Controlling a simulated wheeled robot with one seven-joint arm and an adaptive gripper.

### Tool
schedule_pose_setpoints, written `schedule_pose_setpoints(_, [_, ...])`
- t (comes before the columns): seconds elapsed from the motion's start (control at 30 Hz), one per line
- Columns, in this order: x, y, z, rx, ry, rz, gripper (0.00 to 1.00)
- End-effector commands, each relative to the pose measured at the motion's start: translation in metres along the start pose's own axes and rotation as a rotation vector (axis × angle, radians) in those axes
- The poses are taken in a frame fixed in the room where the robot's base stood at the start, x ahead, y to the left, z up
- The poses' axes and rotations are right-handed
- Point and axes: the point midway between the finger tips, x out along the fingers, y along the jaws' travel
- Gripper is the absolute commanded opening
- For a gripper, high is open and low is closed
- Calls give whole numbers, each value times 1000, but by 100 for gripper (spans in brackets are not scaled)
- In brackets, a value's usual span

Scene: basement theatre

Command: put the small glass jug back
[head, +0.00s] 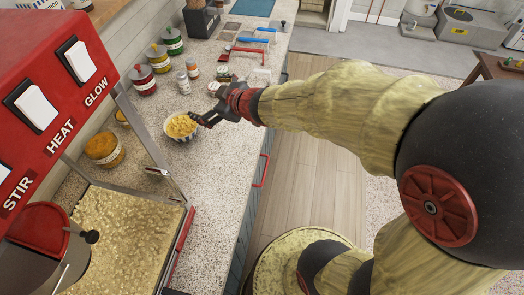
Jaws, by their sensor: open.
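My gripper (207,115) is at the end of my outstretched arm, low over the speckled counter (213,165). Its fingers are open and lie just right of a striped bowl of popcorn (181,126), close to its rim. I cannot tell whether they touch the bowl. I cannot pick out the small glass jug with certainty. A faint clear shape (262,73) stands on the counter beyond my gripper, but it is too small to name. My gripper and forearm hide part of the counter.
A red popcorn machine (60,90) fills the left side. Red, yellow and green lidded jars (143,80) and small shakers (183,82) line the wall side. Red and blue handled scoops (247,50) lie farther back. The near right counter is clear, beside a red cabinet handle (261,170).

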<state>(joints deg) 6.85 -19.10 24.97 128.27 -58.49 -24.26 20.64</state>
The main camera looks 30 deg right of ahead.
Motion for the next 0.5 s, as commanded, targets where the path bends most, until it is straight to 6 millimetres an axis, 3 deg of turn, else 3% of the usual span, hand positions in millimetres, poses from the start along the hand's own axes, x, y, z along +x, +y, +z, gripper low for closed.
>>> schedule_pose_setpoints(0.1, [-47,40,0,76,-110,179,93])
schedule_pose_setpoints(0.23, [-105,54,16,208,-249,294,93])
schedule_pose_setpoints(0.37, [-163,32,38,358,-386,312,93])
schedule_pose_setpoints(0.5, [-212,-17,55,497,-506,238,93])
